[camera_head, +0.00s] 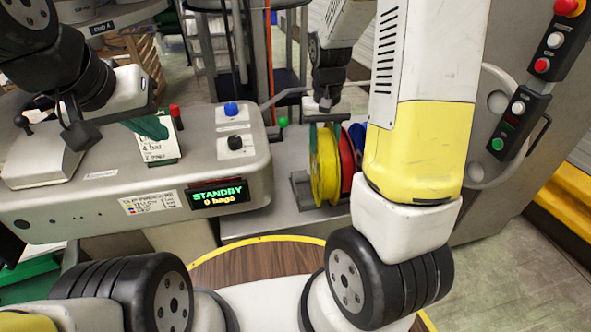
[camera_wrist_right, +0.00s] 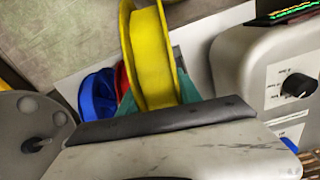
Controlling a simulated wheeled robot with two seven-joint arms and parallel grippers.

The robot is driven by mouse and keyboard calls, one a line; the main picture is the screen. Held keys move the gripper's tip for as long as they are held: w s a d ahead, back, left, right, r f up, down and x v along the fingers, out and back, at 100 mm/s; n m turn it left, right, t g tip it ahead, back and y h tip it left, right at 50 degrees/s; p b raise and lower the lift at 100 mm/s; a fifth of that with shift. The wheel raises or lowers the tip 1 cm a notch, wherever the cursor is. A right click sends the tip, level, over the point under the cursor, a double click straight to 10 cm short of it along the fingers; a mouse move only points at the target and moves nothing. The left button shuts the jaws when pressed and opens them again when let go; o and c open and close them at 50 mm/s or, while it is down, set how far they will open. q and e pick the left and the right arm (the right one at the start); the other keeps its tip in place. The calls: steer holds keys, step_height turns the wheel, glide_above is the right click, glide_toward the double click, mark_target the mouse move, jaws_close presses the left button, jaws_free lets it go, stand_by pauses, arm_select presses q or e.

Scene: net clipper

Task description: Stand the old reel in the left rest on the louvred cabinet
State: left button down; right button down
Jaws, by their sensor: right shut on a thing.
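My right gripper (camera_head: 325,128) has its teal fingers on either side of the upper rim of a yellow reel (camera_head: 326,172). It is shut on this reel, which stands upright. In the right wrist view the yellow reel (camera_wrist_right: 152,60) fills the middle, just beyond the gripper body. A red reel (camera_head: 347,160) and a blue reel (camera_head: 358,137) are close to its right. Dark metal bars of a stand (camera_head: 300,192) show beside the yellow reel's lower part. My left gripper (camera_head: 150,128) hangs over the grey machine; its finger opening is unclear. I cannot tell which surface is the louvred cabinet.
The grey machine (camera_head: 225,165) with a STANDBY display (camera_head: 217,194) and knobs stands left of the reels. A control box (camera_head: 520,112) with buttons is at the right. The pale surface (camera_head: 290,222) before the reels is clear.

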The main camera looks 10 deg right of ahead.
steer(key=shift+n, duration=0.8)
steer(key=s+f, duration=0.1)
steer(key=s, duration=0.1)
steer(key=s+f, duration=0.1)
steer(key=s, duration=0.1)
steer(key=s+d+f, duration=0.1)
steer(key=s, duration=0.1)
steer(key=shift+w+a+f, duration=0.1)
steer(key=shift+w+f, duration=0.05)
steer(key=w+a+f, duration=0.2)
steer(key=w, duration=0.5)
steer(key=w+a+f, duration=0.1)
steer(key=w+f, duration=0.2)
steer(key=w, duration=0.4)
steer(key=shift+w+a, duration=0.3)
steer(key=shift+a, duration=0.05)
steer(key=c, duration=0.8)
jaws_free()
